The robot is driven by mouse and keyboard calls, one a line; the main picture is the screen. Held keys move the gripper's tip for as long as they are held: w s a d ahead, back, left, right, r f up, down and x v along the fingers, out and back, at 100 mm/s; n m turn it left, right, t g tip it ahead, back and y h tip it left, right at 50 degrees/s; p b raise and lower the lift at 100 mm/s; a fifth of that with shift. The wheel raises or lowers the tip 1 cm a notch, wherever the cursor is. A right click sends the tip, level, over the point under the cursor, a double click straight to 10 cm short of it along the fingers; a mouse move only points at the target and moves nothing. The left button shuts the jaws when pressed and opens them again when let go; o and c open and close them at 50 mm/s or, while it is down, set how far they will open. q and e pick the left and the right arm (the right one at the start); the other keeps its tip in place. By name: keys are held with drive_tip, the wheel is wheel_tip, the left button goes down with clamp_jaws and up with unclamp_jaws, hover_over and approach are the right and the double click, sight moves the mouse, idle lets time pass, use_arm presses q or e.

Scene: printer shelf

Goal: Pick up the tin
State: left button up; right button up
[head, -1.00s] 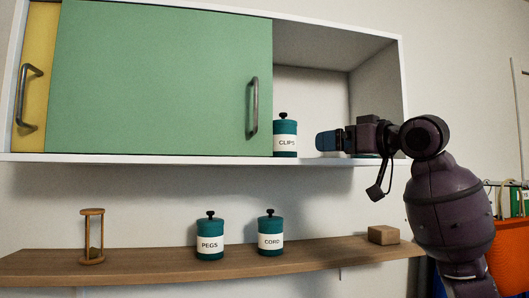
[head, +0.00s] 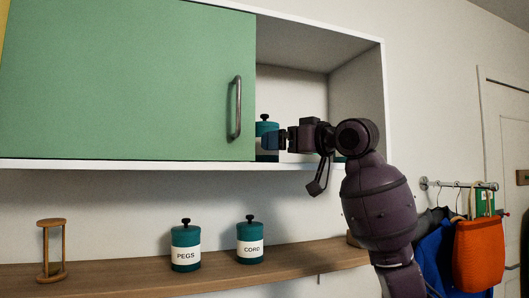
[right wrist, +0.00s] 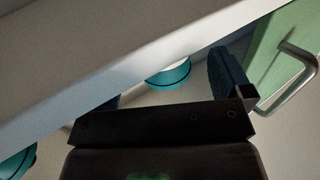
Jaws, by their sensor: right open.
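A teal tin with a black knob (head: 266,128) stands in the open right part of the wall cabinet, beside the green door's edge. My right gripper (head: 274,141) is in front of it and hides its label and much of its body. In the right wrist view the tin's teal end (right wrist: 168,77) shows between my open fingers (right wrist: 165,92), beyond them, with nothing gripped. Two other teal tins stand on the wooden shelf below: PEGS (head: 186,248) and CORD (head: 250,241). My left gripper is out of view.
The green sliding door (head: 130,85) with its metal handle (head: 235,108) is close left of my gripper. The cabinet's white bottom edge (head: 100,164) runs below it. Another teal object (right wrist: 14,163) shows at the wrist view's lower left. An hourglass (head: 52,250) stands on the wooden shelf.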

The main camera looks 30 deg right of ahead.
drive_tip(key=shift+w+a+r, duration=0.15)
drive_tip(key=shift+w+r, duration=0.05)
drive_tip(key=shift+w, duration=0.2)
drive_tip(key=p+x, duration=0.2)
drive_tip(key=x, duration=0.1)
drive_tip(key=shift+w+a+r, duration=0.15)
drive_tip(key=shift+w+r, duration=0.1)
drive_tip(key=shift+w+f, duration=0.1)
drive_tip(key=shift+w, duration=0.2)
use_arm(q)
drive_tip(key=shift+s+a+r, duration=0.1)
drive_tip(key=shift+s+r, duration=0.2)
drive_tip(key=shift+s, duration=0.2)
use_arm(e)
drive_tip(key=shift+s, duration=0.1)
drive_tip(key=shift+c, duration=0.4)
drive_tip(key=c, duration=0.9)
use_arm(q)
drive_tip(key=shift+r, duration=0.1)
use_arm(e)
drive_tip(key=shift+c, duration=0.2)
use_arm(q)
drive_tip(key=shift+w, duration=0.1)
